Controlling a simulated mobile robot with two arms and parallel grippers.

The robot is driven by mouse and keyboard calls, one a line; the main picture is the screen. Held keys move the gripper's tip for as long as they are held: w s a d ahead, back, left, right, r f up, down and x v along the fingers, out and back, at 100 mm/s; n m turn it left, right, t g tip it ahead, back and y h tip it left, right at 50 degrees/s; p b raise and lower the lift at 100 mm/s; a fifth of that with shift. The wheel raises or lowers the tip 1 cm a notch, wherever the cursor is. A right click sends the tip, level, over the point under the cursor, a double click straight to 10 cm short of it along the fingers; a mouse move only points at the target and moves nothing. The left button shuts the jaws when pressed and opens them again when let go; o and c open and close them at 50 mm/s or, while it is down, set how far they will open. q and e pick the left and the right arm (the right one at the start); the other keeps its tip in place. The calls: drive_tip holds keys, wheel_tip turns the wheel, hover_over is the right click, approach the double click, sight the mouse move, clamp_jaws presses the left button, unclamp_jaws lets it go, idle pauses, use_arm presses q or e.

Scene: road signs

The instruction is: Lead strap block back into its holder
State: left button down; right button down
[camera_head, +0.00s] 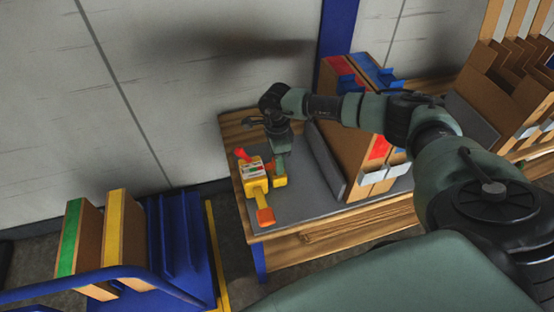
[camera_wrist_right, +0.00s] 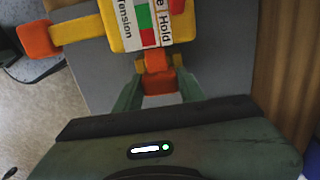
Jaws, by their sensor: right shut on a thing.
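A yellow tensioner (camera_head: 254,172) with a red, green and white label stands on the grey mat at the left end of the bench. Its label reads "Tension" and "Hold" in the wrist view (camera_wrist_right: 150,25). A lever with an orange end (camera_head: 266,216) sticks out from it; this end is at upper left in the wrist view (camera_wrist_right: 38,40). My right gripper (camera_wrist_right: 158,92) is shut on a small red-orange strap block (camera_wrist_right: 158,82) beside the tensioner. Yellow holder cheeks (camera_wrist_right: 178,62) flank the block's far part. How deep it sits between them I cannot tell. My left gripper is not in view.
Upright brown panels (camera_head: 350,150) with red and blue tops stand on the bench to the right, close to my right arm. A blue rack (camera_head: 180,245) with green- and yellow-edged panels is at lower left. The grey mat (camera_head: 310,205) in front is clear.

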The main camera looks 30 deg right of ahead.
drive_tip(key=shift+f+b, duration=0.45)
drive_tip(key=shift+f, duration=0.1)
idle(0.4)
drive_tip(key=c, duration=0.8)
unclamp_jaws()
drive_tip(key=shift+o, duration=0.2)
drive_tip(key=shift+r, duration=0.1)
wheel_tip(320, 180, up, 8)
drive_tip(key=shift+f, duration=0.2)
